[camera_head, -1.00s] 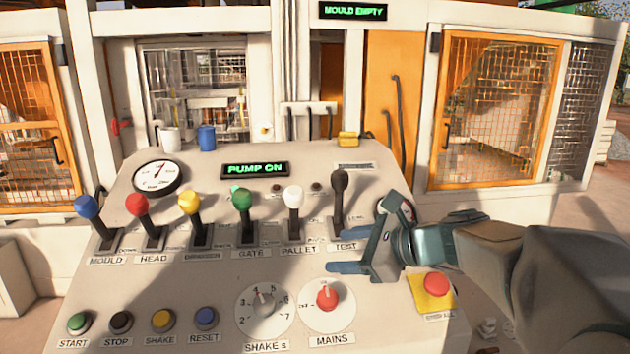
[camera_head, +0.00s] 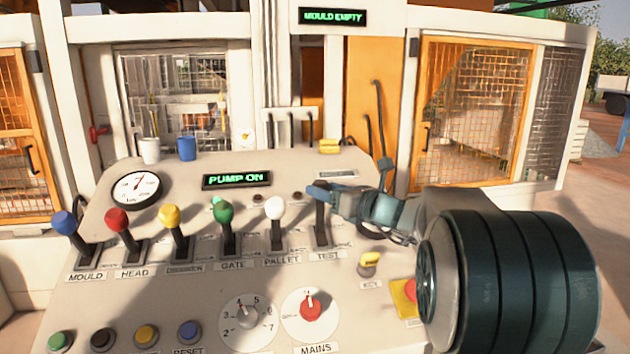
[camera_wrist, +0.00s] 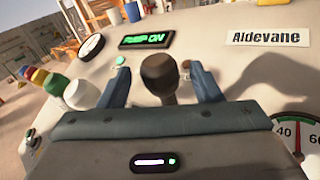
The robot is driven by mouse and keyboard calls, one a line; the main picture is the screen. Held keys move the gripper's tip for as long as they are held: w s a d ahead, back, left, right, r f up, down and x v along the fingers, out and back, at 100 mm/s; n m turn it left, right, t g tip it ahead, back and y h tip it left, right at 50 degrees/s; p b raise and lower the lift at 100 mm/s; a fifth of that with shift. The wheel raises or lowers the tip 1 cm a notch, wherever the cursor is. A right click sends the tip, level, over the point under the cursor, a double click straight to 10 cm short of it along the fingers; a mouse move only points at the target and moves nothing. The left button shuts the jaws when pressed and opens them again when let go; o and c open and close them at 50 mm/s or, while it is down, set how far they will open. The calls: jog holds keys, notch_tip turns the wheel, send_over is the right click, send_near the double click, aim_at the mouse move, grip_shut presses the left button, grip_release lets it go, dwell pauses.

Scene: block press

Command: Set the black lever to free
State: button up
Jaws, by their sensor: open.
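The black lever (camera_head: 321,222) stands roughly upright in its slot above the TEST label, at the right end of the lever row. My gripper (camera_head: 325,190) is at the lever's top and partly hides its knob in the head view. In the wrist view, the black knob (camera_wrist: 160,75) sits between my gripper's two blue fingers, with a visible gap on each side. The fingers are open and not closed on it. The small markings beside the slot are too blurred to read.
The white PALLET lever (camera_head: 275,215) stands close to the left, then the green GATE lever (camera_head: 225,220) and others. A yellow key switch (camera_head: 368,264), the red MAINS knob (camera_head: 310,306) and a red button (camera_head: 411,289) lie nearer. The display (camera_head: 237,180) reads PUMP ON.

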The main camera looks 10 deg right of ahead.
jog(key=shift+p+x, duration=0.45)
jog(key=shift+x, duration=1.65)
grip_shut()
jog(key=shift+f, duration=0.1)
